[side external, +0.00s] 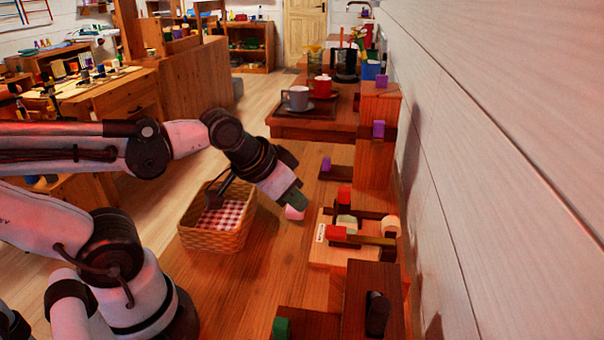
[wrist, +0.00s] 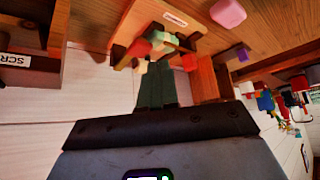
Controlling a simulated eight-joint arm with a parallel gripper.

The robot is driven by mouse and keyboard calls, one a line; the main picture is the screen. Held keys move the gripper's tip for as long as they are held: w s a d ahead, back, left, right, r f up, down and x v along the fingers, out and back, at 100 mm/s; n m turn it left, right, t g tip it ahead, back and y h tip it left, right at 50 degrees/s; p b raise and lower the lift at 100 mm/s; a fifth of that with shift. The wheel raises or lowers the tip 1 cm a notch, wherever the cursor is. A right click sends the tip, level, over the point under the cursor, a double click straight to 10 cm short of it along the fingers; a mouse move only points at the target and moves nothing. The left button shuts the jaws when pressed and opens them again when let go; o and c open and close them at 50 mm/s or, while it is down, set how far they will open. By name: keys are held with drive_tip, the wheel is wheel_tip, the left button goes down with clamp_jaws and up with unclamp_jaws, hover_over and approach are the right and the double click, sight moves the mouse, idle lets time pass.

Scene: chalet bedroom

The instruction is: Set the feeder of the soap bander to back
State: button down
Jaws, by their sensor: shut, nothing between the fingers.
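A wooden device on a light board (side external: 326,255), which I take to be the soap bander, stands against the wall in the side view. It has dark bars, red blocks (side external: 336,233) (side external: 344,195) and cream rounded pieces (side external: 389,226). A small white label on its front is too small to read. I cannot tell which part is the feeder. In the wrist view the device (wrist: 133,52) lies beyond my fingertips, partly hidden by them. My gripper (side external: 294,197) is shut and empty, to the left of the device and apart from it.
A pink soap-like block (side external: 294,213) lies on the table close to my fingertips; it also shows in the wrist view (wrist: 228,13). A wicker basket with checked cloth (side external: 218,217) stands left. A purple block (side external: 326,164) and tray with cups (side external: 298,98) are behind. A dark-knobbed wooden box (side external: 377,314) is in front.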

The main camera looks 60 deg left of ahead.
drive_tip(key=c, duration=1.7)
unclamp_jaws()
drive_tip(key=o, duration=0.3)
drive_tip(key=shift+w+r, duration=0.25)
drive_tip(key=o, duration=0.6)
drive_tip(key=w+r+n+g, duration=0.1)
drive_tip(key=w+a+r+n, duration=0.1)
drive_tip(key=w+r, duration=0.1)
drive_tip(key=shift+w+g, duration=0.25)
drive_tip(key=shift+g, duration=0.15)
drive_tip(key=n+g, duration=0.5)
drive_tip(key=n, duration=0.2)
approach(345, 188)
wheel_tip(345, 188, down, 10)
drive_tip(key=shift+w+f, duration=0.15)
drive_tip(key=shift+f, duration=0.1)
drive_tip(key=shift+c, duration=0.3)
clamp_jaws()
